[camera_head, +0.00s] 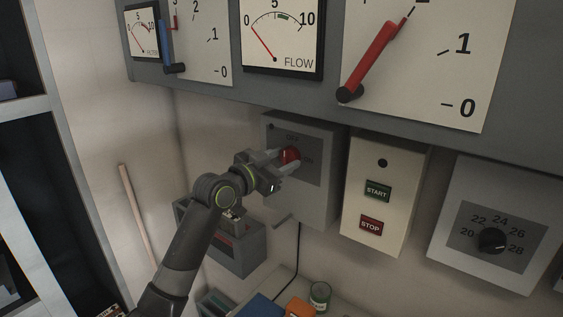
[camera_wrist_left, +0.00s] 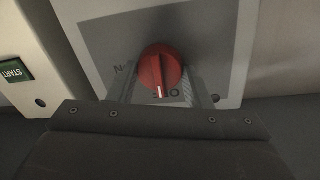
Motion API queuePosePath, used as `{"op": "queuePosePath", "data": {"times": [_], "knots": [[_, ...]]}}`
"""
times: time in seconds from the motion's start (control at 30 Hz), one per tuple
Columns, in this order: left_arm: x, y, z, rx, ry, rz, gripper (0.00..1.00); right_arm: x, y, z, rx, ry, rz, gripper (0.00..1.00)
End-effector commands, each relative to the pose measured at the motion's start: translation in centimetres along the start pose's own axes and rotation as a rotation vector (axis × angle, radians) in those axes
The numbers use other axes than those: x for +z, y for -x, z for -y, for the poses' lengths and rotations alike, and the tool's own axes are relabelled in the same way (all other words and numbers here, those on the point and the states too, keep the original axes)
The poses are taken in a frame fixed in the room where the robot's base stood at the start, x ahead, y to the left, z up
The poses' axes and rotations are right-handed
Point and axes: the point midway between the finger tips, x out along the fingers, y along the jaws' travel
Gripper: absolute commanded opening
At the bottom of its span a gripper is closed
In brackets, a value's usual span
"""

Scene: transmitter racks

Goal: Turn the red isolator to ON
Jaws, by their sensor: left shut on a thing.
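The red isolator (camera_head: 291,155) is a round red knob on a grey box (camera_head: 317,205) on the wall, with OFF above it and ON to its right in the head view. In the left wrist view, which looks inverted, the knob (camera_wrist_left: 160,68) has a white mark pointing down at the OFF label; part of the ON label shows at its left. My left gripper (camera_head: 281,162) reaches it from the left, with one finger on each side, shut on the knob. My right gripper is not in view.
A panel with START and STOP buttons (camera_head: 383,200) is right of the isolator box, and a dial box (camera_head: 492,240) further right. Above hangs a gauge panel with a red lever (camera_head: 370,60) and a blue lever (camera_head: 169,55).

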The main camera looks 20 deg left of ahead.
Motion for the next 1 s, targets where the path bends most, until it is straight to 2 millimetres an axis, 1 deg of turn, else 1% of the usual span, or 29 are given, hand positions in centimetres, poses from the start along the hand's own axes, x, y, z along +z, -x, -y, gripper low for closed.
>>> {"op": "queuePosePath", "data": {"times": [0.27,0.6,1.0], "knots": [[0.3,0.0,-0.1,0.003,-0.155,0.012,0.22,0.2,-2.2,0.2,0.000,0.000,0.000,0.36],[0.2,0.0,-0.1,0.009,-0.469,0.038,0.22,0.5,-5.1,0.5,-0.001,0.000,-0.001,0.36],[0.1,0.0,-0.2,0.017,-0.846,0.072,0.22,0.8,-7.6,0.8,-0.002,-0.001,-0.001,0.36]]}}
